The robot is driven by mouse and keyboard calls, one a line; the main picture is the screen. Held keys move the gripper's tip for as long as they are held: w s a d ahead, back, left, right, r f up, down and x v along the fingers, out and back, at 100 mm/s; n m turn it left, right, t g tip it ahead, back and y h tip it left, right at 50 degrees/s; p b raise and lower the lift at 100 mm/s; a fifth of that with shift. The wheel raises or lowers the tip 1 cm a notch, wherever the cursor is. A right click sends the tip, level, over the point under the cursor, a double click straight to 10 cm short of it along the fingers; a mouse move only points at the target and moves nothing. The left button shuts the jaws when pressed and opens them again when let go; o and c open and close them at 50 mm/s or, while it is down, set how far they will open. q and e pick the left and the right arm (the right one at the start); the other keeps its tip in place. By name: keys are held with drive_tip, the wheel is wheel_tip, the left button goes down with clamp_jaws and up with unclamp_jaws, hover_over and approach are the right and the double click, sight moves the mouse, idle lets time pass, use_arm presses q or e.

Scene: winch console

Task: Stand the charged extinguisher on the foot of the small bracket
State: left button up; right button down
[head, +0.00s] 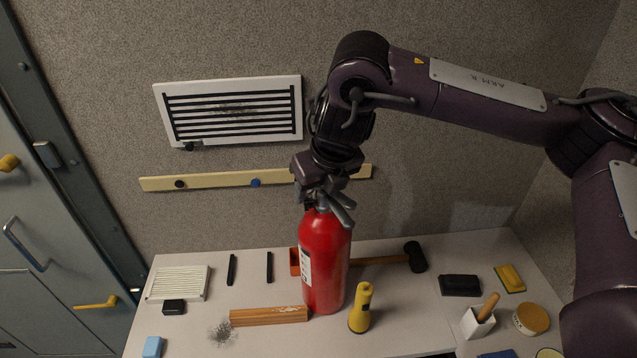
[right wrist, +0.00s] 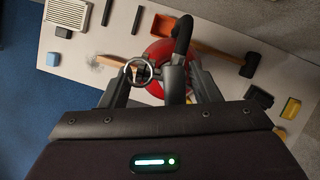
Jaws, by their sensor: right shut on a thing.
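The red extinguisher (head: 326,262) is upright over the table, with a white label on its left side. My right gripper (head: 325,203) is above it, shut on its grey handle and neck. In the right wrist view, its red body (right wrist: 158,58) shows between and beyond the fingers, with a metal ring near them. I cannot tell whether its base touches the table. No bracket can be made out for certain; a small orange-red piece (head: 294,262) shows behind the extinguisher, mostly hidden. My left gripper is not in view.
A ribbed wooden block (head: 268,315) and a yellow flashlight (head: 361,308) flank the extinguisher's base. A mallet (head: 414,257) lies behind it. A white cup (head: 477,322), tape roll (head: 530,318) and black block (head: 460,285) are at right. A wall rail (head: 220,182) runs behind.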

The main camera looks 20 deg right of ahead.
drive_tip(key=c, duration=0.7)
unclamp_jaws()
drive_tip(key=shift+o, duration=1.3)
drive_tip(key=shift+s+r, duration=0.1)
drive_tip(key=shift+s, duration=0.1)
